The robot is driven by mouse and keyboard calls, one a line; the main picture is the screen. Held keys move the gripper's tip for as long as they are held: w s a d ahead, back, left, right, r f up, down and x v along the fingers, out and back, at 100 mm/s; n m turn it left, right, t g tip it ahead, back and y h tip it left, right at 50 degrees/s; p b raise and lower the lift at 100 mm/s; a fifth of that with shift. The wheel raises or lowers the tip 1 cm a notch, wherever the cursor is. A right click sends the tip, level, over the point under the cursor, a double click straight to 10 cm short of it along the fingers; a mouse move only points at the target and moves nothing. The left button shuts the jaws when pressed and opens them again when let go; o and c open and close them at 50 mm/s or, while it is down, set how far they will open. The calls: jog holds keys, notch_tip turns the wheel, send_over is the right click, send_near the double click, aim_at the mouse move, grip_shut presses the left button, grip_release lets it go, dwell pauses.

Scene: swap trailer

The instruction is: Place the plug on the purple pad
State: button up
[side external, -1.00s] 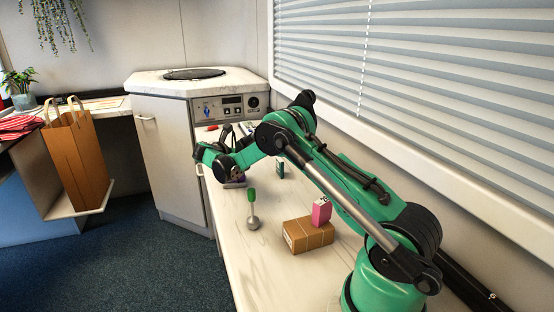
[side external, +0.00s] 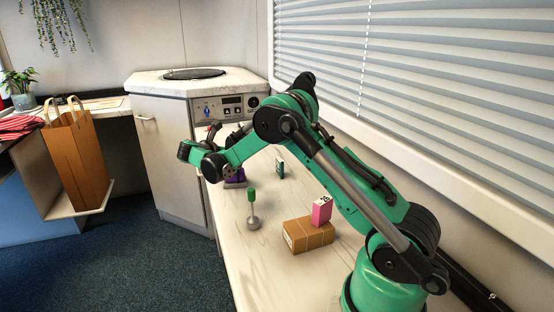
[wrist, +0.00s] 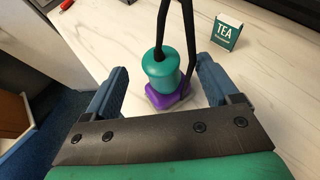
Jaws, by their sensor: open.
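The plug (wrist: 161,75) is a teal cylinder with a black cord-like piece rising from its top. In the wrist view it appears to stand on the purple pad (wrist: 167,97), overlapping it; exact contact is hard to judge. The purple pad also shows partly in the side view (side external: 236,181), beneath my arm's end. My gripper (wrist: 162,67) is open, with one blue finger on each side of the plug and visible gaps to both. In the side view my wrist hides the plug.
A green tea box (wrist: 227,32) stands right of the plug. A green-topped item with a silver base (side external: 252,205) stands nearer the side camera. A pink box (side external: 321,211) sits on a brown parcel (side external: 308,236). The counter's left edge drops to the floor.

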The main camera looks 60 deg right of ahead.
jog(key=s+a+r+m+t+y, duration=0.1)
jog(key=s+a+r+m, duration=0.15)
jog(key=a, duration=0.25)
jog(key=s+a+r+m+y, duration=0.1)
jog(key=a+r+y, duration=0.15)
jog(key=a, duration=0.25)
jog(key=s+a+m+t+y, duration=0.4)
jog(key=s+a+m+y, duration=0.5)
jog(key=s+a+m, duration=0.4)
jog(key=a+m, duration=0.2)
jog(key=shift+s+a+m+t, duration=0.15)
jog(key=shift+a+m+t, duration=0.05)
jog(key=shift+m+t, duration=0.2)
